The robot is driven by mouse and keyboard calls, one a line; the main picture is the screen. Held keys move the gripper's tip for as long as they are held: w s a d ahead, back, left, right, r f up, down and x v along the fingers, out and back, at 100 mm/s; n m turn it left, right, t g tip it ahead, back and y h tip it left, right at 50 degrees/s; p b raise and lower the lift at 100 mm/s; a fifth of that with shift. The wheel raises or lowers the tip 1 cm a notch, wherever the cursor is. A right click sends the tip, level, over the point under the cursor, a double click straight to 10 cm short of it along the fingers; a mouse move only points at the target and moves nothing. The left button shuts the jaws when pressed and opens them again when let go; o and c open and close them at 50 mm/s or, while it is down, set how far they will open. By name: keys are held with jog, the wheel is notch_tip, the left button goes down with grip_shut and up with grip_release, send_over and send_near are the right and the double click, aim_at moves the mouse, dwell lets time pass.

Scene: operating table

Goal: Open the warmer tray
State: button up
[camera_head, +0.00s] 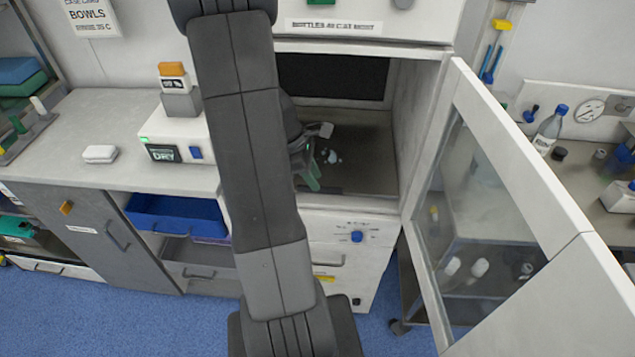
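A white cabinet with a bottle label (333,27) on its top panel stands in the middle, and it looks like the warmer. Its glass door (490,215) is swung wide open to the right. Inside is a dark floor or tray (362,170); I cannot tell whether it is a separate tray. Below is a front panel with a blue knob (357,237) and a drawer handle (328,262). My gripper (316,170), with green parts, is inside the compartment opening, partly hidden behind my arm. I cannot see whether it touches anything or how its fingers stand.
The open door blocks the right side. A white device (178,138) and a small white block (100,153) sit on the left counter. A blue bin (175,214) is in the shelf below. A bottle (550,130) stands on the right counter. Blue floor (110,315) is free at lower left.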

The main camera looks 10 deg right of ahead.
jog(key=shift+d+f, duration=0.25)
jog(key=shift+f, duration=0.45)
jog(key=shift+s+d+f, duration=0.1)
jog(key=shift+d+f, duration=0.15)
jog(key=shift+f, duration=0.45)
grip_shut()
